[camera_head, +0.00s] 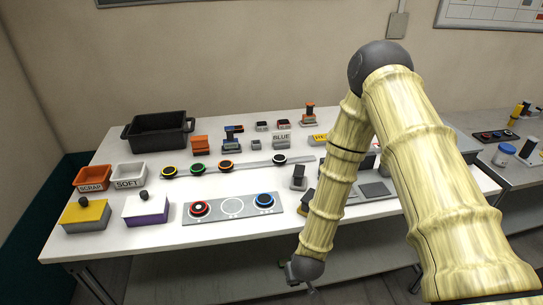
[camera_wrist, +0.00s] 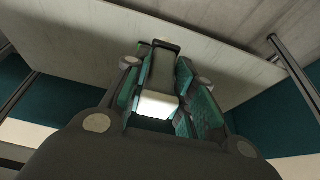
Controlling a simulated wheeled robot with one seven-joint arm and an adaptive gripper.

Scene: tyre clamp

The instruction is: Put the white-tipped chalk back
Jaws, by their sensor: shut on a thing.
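My gripper (camera_wrist: 160,70) shows in the wrist view, its teal-padded fingers closed on both sides of a dark grey block with a white end, which looks like the white-tipped chalk (camera_wrist: 158,104). The white end faces the wrist camera; part of the block is hidden between the fingers. In the head view my arm reaches down past the table's front edge at the right, and the chalk cannot be made out there. A small dark upright piece on a stand (camera_head: 298,178) is on the white table, left of my arm. I cannot tell which holder is the chalk's.
The white table (camera_head: 150,252) carries a black bin (camera_head: 158,134), orange and grey trays, yellow and purple boxes, a ring panel (camera_head: 232,208) and a rail of round knobs (camera_head: 227,163). My arm hides part of its right side. A second table stands at the right.

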